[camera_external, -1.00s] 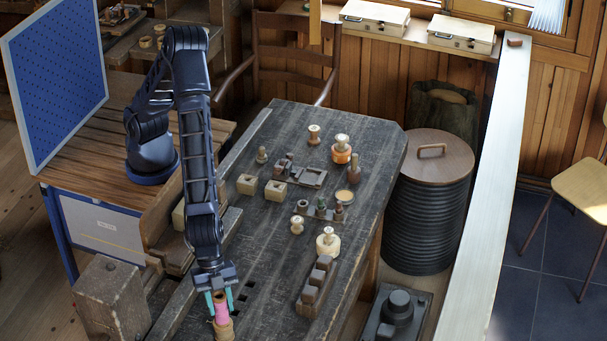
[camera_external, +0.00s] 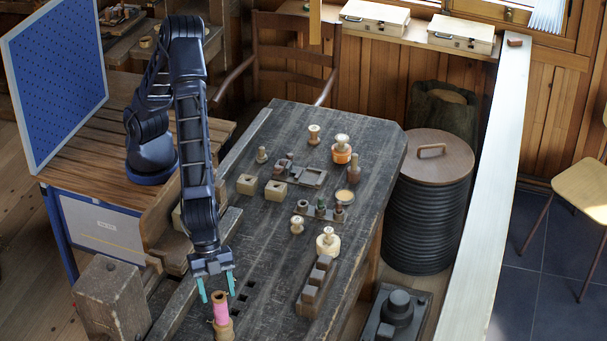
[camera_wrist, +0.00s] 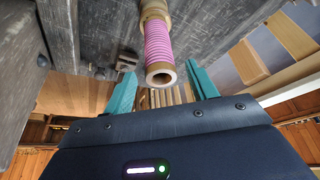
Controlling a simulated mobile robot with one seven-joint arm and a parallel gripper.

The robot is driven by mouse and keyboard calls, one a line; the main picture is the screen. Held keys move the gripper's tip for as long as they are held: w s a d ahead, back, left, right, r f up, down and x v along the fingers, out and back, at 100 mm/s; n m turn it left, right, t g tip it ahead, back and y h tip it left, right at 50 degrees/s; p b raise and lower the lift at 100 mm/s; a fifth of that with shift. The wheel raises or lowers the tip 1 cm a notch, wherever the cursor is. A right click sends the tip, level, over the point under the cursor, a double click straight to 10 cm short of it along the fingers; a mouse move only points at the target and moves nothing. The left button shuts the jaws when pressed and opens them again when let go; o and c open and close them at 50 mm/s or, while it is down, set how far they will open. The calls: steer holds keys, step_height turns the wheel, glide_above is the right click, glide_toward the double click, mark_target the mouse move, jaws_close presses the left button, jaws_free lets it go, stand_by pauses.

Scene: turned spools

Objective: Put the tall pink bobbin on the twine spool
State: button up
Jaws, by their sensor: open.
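The tall pink bobbin (camera_external: 221,310) stands upright on a wider tan spool (camera_external: 222,330), which looks like the twine spool, at the near end of the bench. The bobbin also shows in the wrist view (camera_wrist: 158,45), with its pale hollow end facing the camera and the tan spool (camera_wrist: 153,8) beyond it. My gripper (camera_external: 218,297) is open and empty just above the bobbin. Its teal fingers are on either side of the bobbin's top end, apart from it. The lower part of the tan spool is hard to make out.
A dark wooden block with several pegs (camera_external: 317,285) and a cream spool (camera_external: 328,243) stand to the right on the bench (camera_external: 265,305). Small square boxes (camera_external: 247,184), more spools and an orange-banded one (camera_external: 341,154) stand farther back. The bench around the pink bobbin is mostly clear.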

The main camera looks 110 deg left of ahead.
steer(key=v, duration=0.8)
steer(key=s+a+r+n+t+y, duration=0.15)
steer(key=a+r, duration=0.35)
steer(key=a, duration=0.6)
steer(key=s+a+r+n+y, duration=0.15)
steer(key=a+r, duration=0.25)
steer(key=a, duration=0.8)
steer(key=s+a+r+n, duration=0.2)
steer(key=a+r, duration=0.3)
steer(key=a, duration=0.6)
steer(key=s+a+n, duration=0.5)
steer(key=s+a, duration=1.7)
steer(key=shift+f+y, duration=0.3)
steer(key=shift+f, duration=0.05)
